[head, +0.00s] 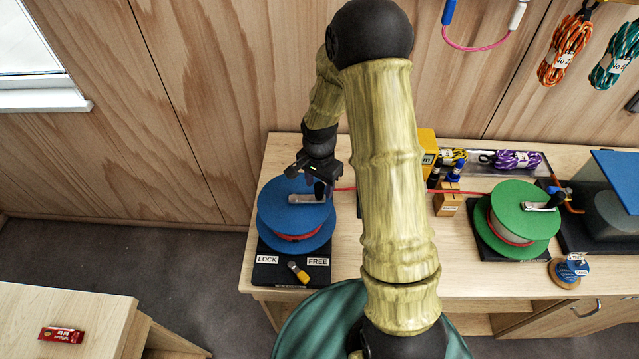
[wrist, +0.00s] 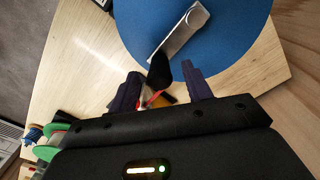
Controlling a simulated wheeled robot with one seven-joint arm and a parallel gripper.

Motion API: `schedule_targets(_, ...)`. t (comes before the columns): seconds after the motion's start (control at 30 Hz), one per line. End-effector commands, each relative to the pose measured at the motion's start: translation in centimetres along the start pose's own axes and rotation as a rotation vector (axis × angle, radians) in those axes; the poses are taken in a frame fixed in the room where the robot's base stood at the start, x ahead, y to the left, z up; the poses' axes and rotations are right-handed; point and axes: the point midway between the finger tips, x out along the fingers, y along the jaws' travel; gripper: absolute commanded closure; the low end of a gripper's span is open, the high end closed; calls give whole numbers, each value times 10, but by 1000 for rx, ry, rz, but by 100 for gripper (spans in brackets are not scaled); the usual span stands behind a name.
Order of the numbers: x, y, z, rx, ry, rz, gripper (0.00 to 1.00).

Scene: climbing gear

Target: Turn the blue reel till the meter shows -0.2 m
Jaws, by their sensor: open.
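The blue reel (head: 290,222) stands on a black base at the left end of the bench, with red line wound under its top disc. Its grey crank arm (head: 308,199) ends in a black knob, which also shows in the wrist view (wrist: 158,72). My gripper (head: 321,181) is open over the knob. In the wrist view its dark fingertips (wrist: 162,74) stand on either side of the knob; I cannot tell whether they touch it. A yellow box (head: 427,143), possibly the meter, is mostly hidden behind my arm, and no reading shows.
A yellow lever (head: 298,271) sits between LOCK and FREE labels on the base. A green reel (head: 517,218) stands to the right, with red line running towards it behind my arm. A blue-lidded case (head: 615,178) stands far right.

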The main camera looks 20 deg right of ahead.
Motion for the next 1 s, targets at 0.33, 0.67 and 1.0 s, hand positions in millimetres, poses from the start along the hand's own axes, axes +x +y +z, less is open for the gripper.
schedule_targets(0.33, 12, 0, 0, -1, 0, -1, 51)
schedule_targets(0.67, 12, 0, 0, 0, 0, -1, 96)
schedule_targets(1.0, 12, -5, -5, 0, 0, 0, 97)
